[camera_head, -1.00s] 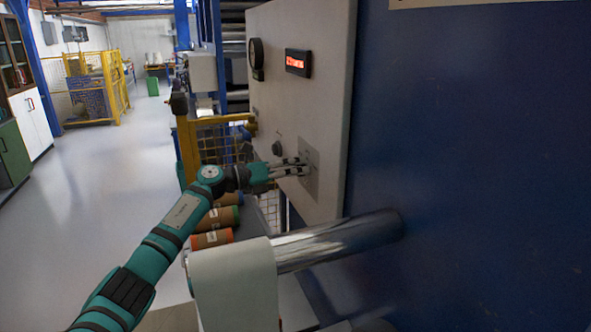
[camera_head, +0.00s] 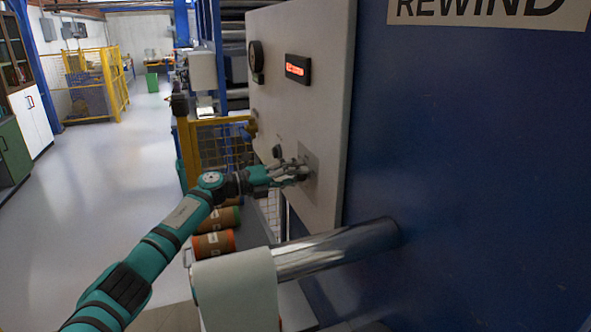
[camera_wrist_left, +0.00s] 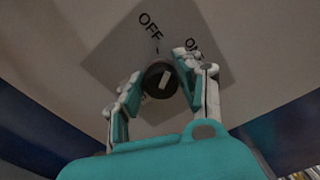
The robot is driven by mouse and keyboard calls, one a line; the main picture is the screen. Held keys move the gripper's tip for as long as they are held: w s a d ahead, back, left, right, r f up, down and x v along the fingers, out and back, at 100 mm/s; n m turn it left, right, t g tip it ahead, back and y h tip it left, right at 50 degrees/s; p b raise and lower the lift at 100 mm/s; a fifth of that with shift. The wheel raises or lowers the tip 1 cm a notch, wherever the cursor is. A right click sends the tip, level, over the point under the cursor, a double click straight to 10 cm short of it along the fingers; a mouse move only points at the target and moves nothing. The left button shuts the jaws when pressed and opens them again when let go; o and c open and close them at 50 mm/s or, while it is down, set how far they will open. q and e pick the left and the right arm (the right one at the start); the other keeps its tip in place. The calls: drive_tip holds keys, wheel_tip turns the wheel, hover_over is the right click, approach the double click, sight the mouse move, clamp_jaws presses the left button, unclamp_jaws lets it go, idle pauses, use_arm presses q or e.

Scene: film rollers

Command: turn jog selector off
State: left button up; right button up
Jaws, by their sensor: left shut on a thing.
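The jog selector (camera_wrist_left: 161,79) is a round dark knob with a white bar, on a grey square plate (camera_head: 312,160) on the pale control panel. In the left wrist view the plate looks turned like a diamond, with OFF above the knob and ON, partly hidden by a finger, at upper right. The white bar leans slightly right at its top; which label it marks is hard to tell. My left gripper (camera_head: 305,174) is at the plate, its fingers on either side of the knob, shut on it; it also shows in the left wrist view (camera_wrist_left: 156,85). My right gripper is out of view.
Below my left arm are a shiny roller (camera_head: 335,249) and film rolls (camera_head: 214,244). A blue machine wall (camera_head: 480,180) fills the right.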

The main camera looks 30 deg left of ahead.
use_arm(q)
drive_tip(key=shift+f+n+p, duration=0.1)
drive_tip(key=shift+n+p, duration=1.45)
drive_tip(key=shift+n, duration=1.35)
drive_tip(key=o, duration=1.1)
drive_tip(key=shift+a, duration=0.1)
drive_tip(key=shift+o, duration=0.2)
drive_tip(key=shift+s, duration=0.1)
drive_tip(key=v, duration=1.2)
